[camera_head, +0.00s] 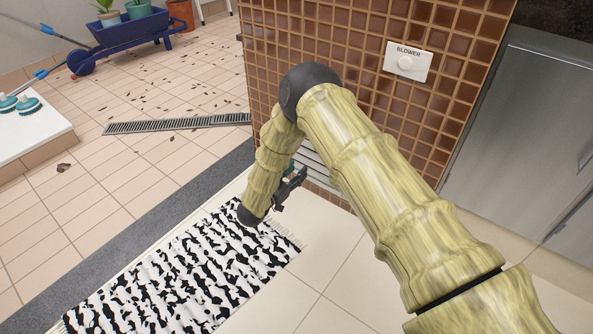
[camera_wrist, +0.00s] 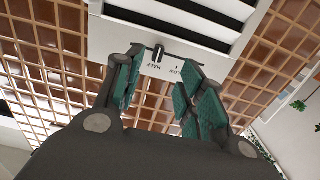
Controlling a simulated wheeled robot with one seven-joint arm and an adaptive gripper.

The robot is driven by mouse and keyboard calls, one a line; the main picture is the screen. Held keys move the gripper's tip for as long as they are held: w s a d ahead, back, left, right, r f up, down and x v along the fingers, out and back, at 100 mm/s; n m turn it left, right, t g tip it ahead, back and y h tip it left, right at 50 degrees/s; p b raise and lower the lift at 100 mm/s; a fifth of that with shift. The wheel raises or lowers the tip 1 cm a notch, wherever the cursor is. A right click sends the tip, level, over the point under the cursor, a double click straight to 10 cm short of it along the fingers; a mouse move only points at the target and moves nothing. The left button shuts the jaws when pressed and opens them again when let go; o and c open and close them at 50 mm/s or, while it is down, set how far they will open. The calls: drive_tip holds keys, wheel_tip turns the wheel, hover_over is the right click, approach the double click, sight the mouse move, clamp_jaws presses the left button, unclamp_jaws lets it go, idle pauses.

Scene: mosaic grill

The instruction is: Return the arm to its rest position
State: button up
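My arm crosses the middle of the head view, bent at a dark joint in front of the brown mosaic wall. My gripper (camera_head: 290,187) hangs on the far side of the bend, partly hidden by the arm, above the far end of the rug. In the wrist view my gripper (camera_wrist: 158,100) shows two fingers with green pads, spread apart with nothing between them. Beyond the fingers is a white vent panel (camera_wrist: 125,42) with dark slots, a small dark lever and the words "HALF" and "LOW".
The mosaic wall (camera_head: 440,75) stands close to the arm and carries a white "BLOWER" switch (camera_head: 407,62). Steel cabinet doors (camera_head: 530,130) are at right. A black-and-white rug (camera_head: 185,280) lies on the floor. A blue wheelbarrow (camera_head: 125,35) stands far left. The tiled floor at left is mostly open.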

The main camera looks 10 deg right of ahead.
drive_tip(key=s+d+f+n+g+y+p, duration=0.25)
drive_tip(key=s+f+n+y, duration=0.35)
drive_tip(key=s, duration=0.6)
drive_tip(key=s+d+f+n+g+y+p, duration=0.15)
drive_tip(key=s+d+f+y, duration=0.25)
drive_tip(key=s+f, duration=0.6)
drive_tip(key=s+d+r+n+g+y+p, duration=0.1)
drive_tip(key=s+r+g, duration=0.15)
drive_tip(key=s, duration=0.85)
drive_tip(key=s+r+g+y, duration=0.1)
drive_tip(key=s+r+g, duration=0.15)
drive_tip(key=s, duration=0.75)
drive_tip(key=s+d+r+n+g+y+p, duration=0.1)
drive_tip(key=s+r+g, duration=0.15)
drive_tip(key=s, duration=0.85)
wheel_tip(320, 180, up, 37)
drive_tip(key=p, duration=3.7)
drive_tip(key=shift+w+g+p, duration=0.25)
drive_tip(key=shift+g+p, duration=0.1)
drive_tip(key=shift+p, duration=0.05)
drive_tip(key=shift+f+m, duration=0.1)
drive_tip(key=shift+m, duration=0.15)
